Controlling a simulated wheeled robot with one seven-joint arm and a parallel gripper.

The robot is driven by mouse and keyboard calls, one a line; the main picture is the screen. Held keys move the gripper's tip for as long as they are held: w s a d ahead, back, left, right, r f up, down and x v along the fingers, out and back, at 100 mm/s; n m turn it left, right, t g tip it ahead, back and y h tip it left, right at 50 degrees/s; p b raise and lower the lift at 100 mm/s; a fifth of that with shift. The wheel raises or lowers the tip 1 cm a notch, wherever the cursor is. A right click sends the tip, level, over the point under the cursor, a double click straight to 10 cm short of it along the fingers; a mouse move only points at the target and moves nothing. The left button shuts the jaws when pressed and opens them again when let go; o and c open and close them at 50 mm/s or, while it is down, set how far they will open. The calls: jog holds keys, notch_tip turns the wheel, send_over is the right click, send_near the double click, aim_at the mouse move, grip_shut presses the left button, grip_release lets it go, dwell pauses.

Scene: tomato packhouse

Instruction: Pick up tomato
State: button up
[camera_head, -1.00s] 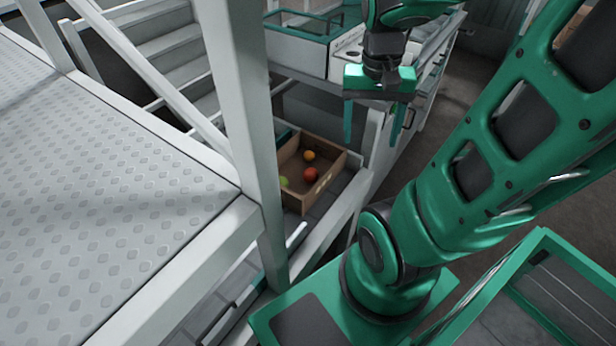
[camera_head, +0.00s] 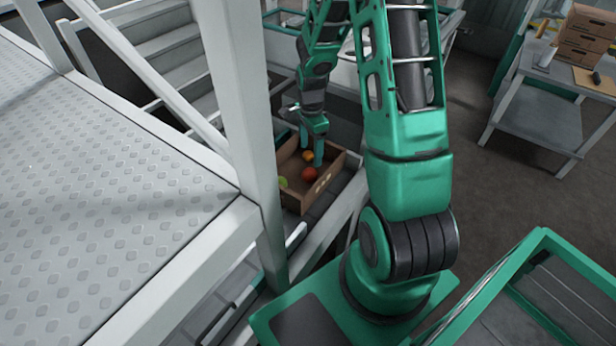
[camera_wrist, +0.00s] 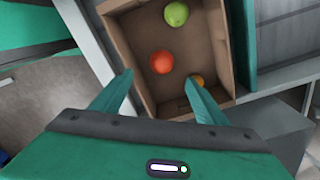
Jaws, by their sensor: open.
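A cardboard box (camera_head: 328,181) stands low beside the white post in the head view, and it also shows in the wrist view (camera_wrist: 119,36). In it lie a red tomato (camera_head: 310,174), an orange tomato (camera_head: 308,156) and a green tomato (camera_head: 283,182). The wrist view shows the red tomato (camera_wrist: 162,62) left of the box's middle, the green one (camera_wrist: 176,13) at the far end, and the orange one (camera_wrist: 197,80) partly hidden by a finger. My gripper (camera_wrist: 158,88) is open and empty above the box, its fingers pointing toward the tomatoes.
A white post (camera_head: 245,130) and a raised metal platform (camera_head: 100,200) stand left of the box. A white rail (camera_head: 335,225) runs along its right side. A table (camera_head: 545,95) with stacked boxes is at the far right. Open floor lies before it.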

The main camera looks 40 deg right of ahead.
aim_at(309, 171)
jog(key=shift+w+a+f, duration=0.1)
jog(key=shift+w+f, duration=0.05)
jog(key=shift+f, duration=5.6)
jog(key=c, duration=0.8)
